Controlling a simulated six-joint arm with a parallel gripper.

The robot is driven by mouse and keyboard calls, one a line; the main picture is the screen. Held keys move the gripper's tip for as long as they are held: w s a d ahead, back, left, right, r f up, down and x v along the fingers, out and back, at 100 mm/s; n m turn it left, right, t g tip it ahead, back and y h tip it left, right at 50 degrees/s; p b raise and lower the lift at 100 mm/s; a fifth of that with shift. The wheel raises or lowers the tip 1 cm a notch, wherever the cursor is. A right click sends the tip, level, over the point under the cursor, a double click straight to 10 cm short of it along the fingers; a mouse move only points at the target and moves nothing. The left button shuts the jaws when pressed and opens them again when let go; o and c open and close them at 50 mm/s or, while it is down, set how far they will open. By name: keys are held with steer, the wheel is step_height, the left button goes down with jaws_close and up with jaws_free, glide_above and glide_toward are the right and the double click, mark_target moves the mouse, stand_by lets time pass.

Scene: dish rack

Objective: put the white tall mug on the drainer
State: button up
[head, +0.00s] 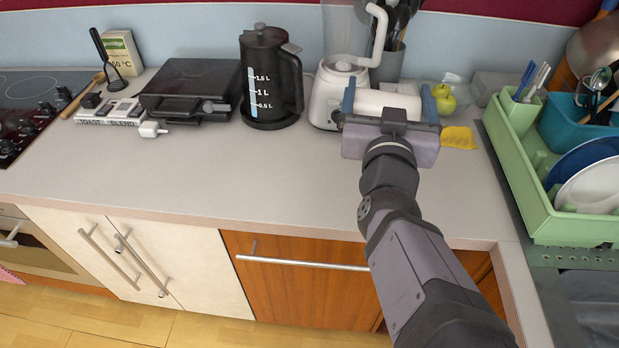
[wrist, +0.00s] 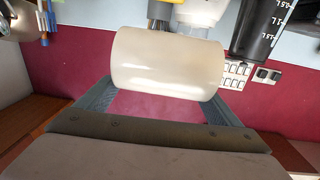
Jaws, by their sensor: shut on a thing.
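The white tall mug (head: 385,102) is held on its side between the two blue fingers of my gripper (head: 388,97), above the back of the counter in the head view. In the wrist view the mug (wrist: 168,65) lies across the picture between the fingers, which are shut on it. Its handle and opening cannot be made out. The drainer is the light green dish rack (head: 575,230) at the right of the head view, apart from my gripper. It holds a blue plate (head: 582,158) and a white plate (head: 592,187).
A white blender (head: 335,95) stands close behind and left of my gripper. A black kettle (head: 270,80) is farther left. Green apples (head: 444,100) and a yellow cloth (head: 459,138) lie between my gripper and the rack. The front counter (head: 230,175) is clear.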

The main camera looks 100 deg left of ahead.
steer(key=s+d+f+n+g+h, duration=0.1)
steer(key=s+d+f+n+g, duration=0.1)
steer(key=s+f+n+g, duration=0.5)
steer(key=shift+m+g, duration=0.5)
steer(key=shift+m, duration=0.3)
steer(key=shift+s+f+p, duration=0.2)
steer(key=shift+s+f, duration=0.25)
steer(key=shift+f, duration=1.3)
steer(key=shift+s+f+p, duration=0.2)
steer(key=shift+s+f, duration=0.25)
steer(key=shift+f, duration=1.35)
steer(key=shift+s+f+p, duration=0.2)
steer(key=shift+s+f, duration=0.25)
steer(key=shift+f, duration=1.3)
steer(key=shift+f, duration=0.15)
steer(key=shift+f, duration=0.1)
steer(key=o, duration=1.2)
steer(key=shift+r, duration=0.2)
steer(key=b+v, duration=0.2)
steer(key=v, duration=1)
steer(key=shift+r, duration=0.1)
steer(key=c, duration=0.9)
